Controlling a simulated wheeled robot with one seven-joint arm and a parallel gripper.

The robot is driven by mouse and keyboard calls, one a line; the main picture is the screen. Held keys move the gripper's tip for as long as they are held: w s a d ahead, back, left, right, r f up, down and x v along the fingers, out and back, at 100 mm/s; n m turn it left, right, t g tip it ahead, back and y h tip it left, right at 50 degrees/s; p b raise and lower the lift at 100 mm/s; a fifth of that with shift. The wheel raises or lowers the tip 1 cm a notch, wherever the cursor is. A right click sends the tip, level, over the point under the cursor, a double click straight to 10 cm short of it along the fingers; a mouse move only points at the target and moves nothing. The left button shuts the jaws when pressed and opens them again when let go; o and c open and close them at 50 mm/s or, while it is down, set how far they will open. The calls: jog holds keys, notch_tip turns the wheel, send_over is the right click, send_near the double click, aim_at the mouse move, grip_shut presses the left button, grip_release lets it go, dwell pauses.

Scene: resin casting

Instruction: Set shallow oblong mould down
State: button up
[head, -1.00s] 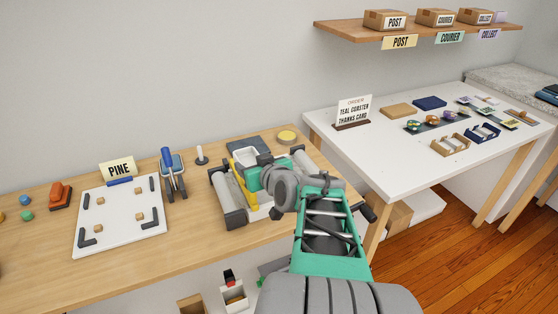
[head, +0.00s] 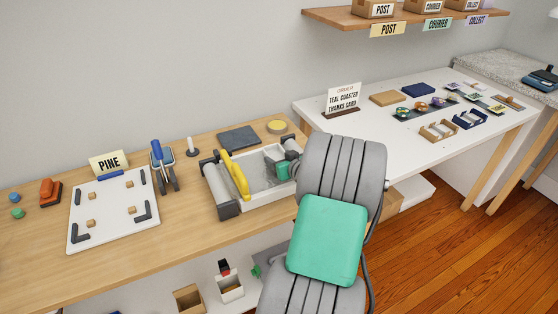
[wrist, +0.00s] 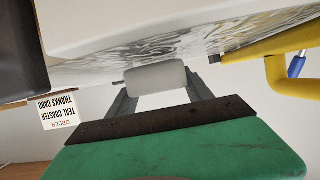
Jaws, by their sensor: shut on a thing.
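My gripper (wrist: 158,95), dark-fingered on a green body, is shut on a pale grey, round-edged piece (wrist: 156,78), which I take for the shallow oblong mould. Only its near end shows in the wrist view.
A yellow bar (head: 238,178) rises at the tray's left side. A dark slab (head: 238,139) and yellow disc (head: 277,127) lie behind. A hand roller (head: 162,168) and white board (head: 108,236) are left. The white table (head: 350,129) stands right.

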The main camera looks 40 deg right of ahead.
jog(key=shift+f+b, duration=0.3)
jog(key=shift+f, duration=0.3)
jog(key=o, duration=1.4)
jog(key=shift+s+r+p, duration=0.15)
jog(key=shift+r+p, duration=0.2)
jog(key=shift+r, duration=0.05)
jog(key=v, duration=1.1)
jog(key=shift+s+a, duration=0.25)
jog(key=shift+s, duration=0.05)
